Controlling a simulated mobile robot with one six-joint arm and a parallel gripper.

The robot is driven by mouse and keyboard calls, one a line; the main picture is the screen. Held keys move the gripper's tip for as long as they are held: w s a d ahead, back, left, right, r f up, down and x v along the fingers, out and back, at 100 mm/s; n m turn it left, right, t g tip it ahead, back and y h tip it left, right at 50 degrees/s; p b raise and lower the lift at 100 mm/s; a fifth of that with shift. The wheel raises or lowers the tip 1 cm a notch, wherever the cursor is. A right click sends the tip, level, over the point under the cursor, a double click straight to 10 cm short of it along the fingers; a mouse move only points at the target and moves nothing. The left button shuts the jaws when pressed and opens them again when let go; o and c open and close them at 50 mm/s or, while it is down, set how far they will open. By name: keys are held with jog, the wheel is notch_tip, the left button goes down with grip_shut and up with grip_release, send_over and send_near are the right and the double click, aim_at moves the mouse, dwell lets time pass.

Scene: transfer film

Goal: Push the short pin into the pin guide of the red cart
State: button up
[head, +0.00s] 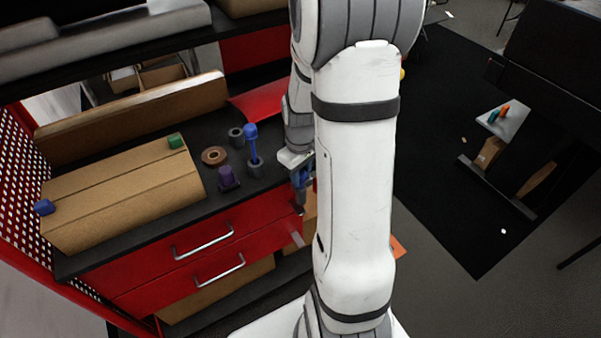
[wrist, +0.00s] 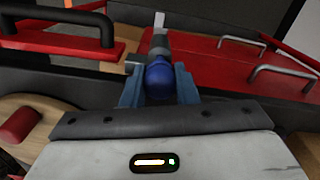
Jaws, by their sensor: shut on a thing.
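My gripper (wrist: 158,85) is shut on the short pin, whose round blue head (wrist: 159,78) shows between the blue fingers in the wrist view. A grey cylindrical part (wrist: 159,44) shows just beyond the head, with a pale strip above it. I cannot tell whether this is the pin's shaft or the pin guide, nor how far the pin is in. In the head view my gripper (head: 302,178) is at the front right corner of the red cart (head: 262,217), partly hidden by my white arm. The pin cannot be made out clearly there.
On the cart's black top stand a blue pin (head: 252,145) in a grey ring, a purple block (head: 228,178), a brown ring (head: 214,155) and a large cardboard-coloured box (head: 122,200). Drawer handles (head: 203,243) stick out in front.

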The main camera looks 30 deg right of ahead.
jog(key=shift+f+b, duration=0.65)
jog(key=shift+f, duration=0.2)
jog(key=o, duration=1.1)
jog(key=shift+r, duration=0.1)
jog(key=shift+c, duration=0.2)
jog(key=shift+r, duration=0.1)
notch_tip(320, 180, up, 8)
jog(key=shift+f, duration=0.15)
jog(key=s+a+r+m+t, duration=0.2)
jog(key=s+a+r+m, duration=0.1)
jog(key=s+a+r, duration=0.6)
jog(key=s+a, duration=0.3)
jog(key=shift+s+t, duration=0.2)
jog(key=shift+t, duration=0.2)
